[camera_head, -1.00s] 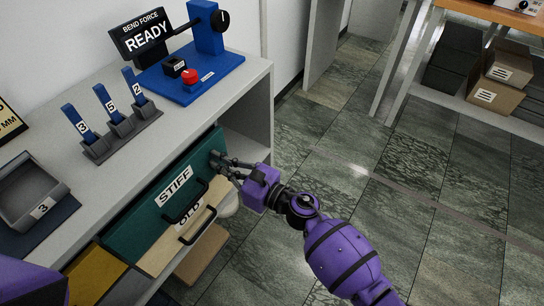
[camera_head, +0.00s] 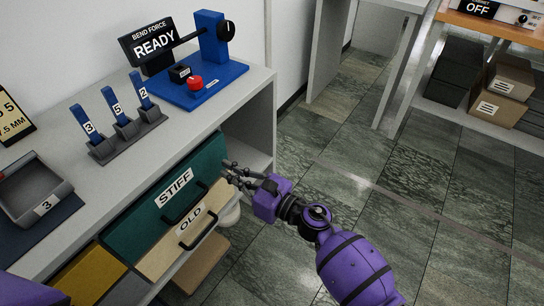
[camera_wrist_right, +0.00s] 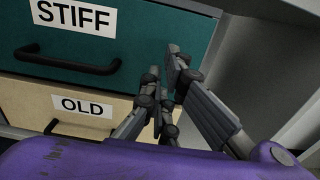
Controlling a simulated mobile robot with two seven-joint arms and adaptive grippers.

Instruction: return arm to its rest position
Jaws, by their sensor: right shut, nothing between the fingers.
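My right gripper (camera_head: 229,170) is shut and empty, just right of the drawer fronts at the cabinet's open right side. In the right wrist view its fingers (camera_wrist_right: 168,90) are close together, in front of the drawers' right edges; I cannot tell whether they touch. The teal drawer marked STIFF (camera_head: 150,207) looks about level with the cream drawer marked OLD (camera_head: 165,258) below it. Both fronts also show in the right wrist view, STIFF (camera_wrist_right: 150,45) above OLD (camera_wrist_right: 25,100). My left gripper is out of view.
The bench top (camera_head: 75,205) holds a bend-force device (camera_head: 200,88), a rack (camera_head: 128,138) of numbered strips and a grey tray (camera_head: 30,185). A yellow drawer (camera_head: 88,280) is at lower left. The floor (camera_head: 340,160) to the right is clear. Boxes (camera_head: 498,90) sit on a far shelf.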

